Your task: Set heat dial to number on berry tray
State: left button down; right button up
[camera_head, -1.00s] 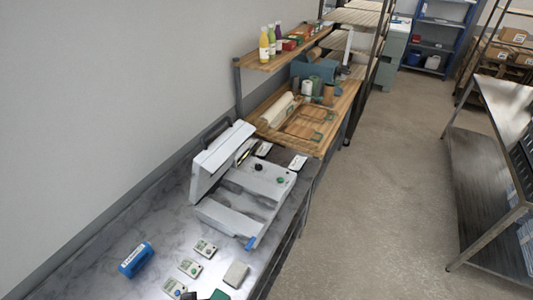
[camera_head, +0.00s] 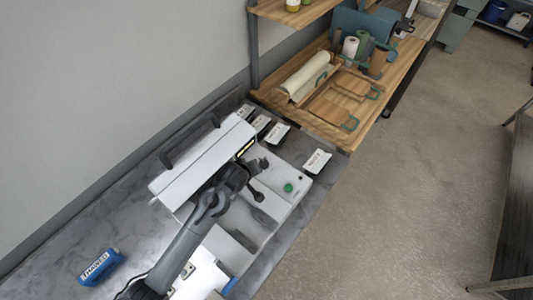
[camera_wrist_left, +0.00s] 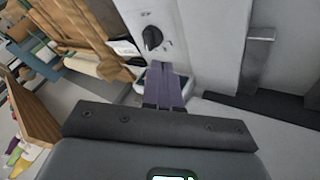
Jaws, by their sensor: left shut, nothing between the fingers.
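The heat dial is a black knob (camera_wrist_left: 152,38) on the white front panel of a machine (camera_head: 283,213), seen clearly in the left wrist view. In the head view the dial is hard to tell apart from my dark gripper parts. My left gripper (camera_wrist_left: 165,75) is shut and empty. Its purple fingers point toward the panel, with the tips just below the knob in the left wrist view and apart from it in the picture. I cannot make out which item is the berry tray, nor read a number. My right gripper is not in view.
The machine's white lid (camera_head: 205,160) stands raised at its left. A green button (camera_head: 288,187) is on the panel. Small labelled packs (camera_head: 317,162) lie behind the machine. A blue labelled block (camera_head: 100,267) lies at the front left. A wooden bench (camera_head: 300,122) adjoins the counter.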

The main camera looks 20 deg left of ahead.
aim_at(264, 163)
pick_arm(q)
jog(key=shift+w+f, duration=0.2)
jog(key=shift+w, duration=0.2)
jog(key=x, duration=0.8)
jog(key=shift+f, duration=0.15)
jog(key=shift+w+f, duration=0.35)
jog(key=shift+f, duration=0.15)
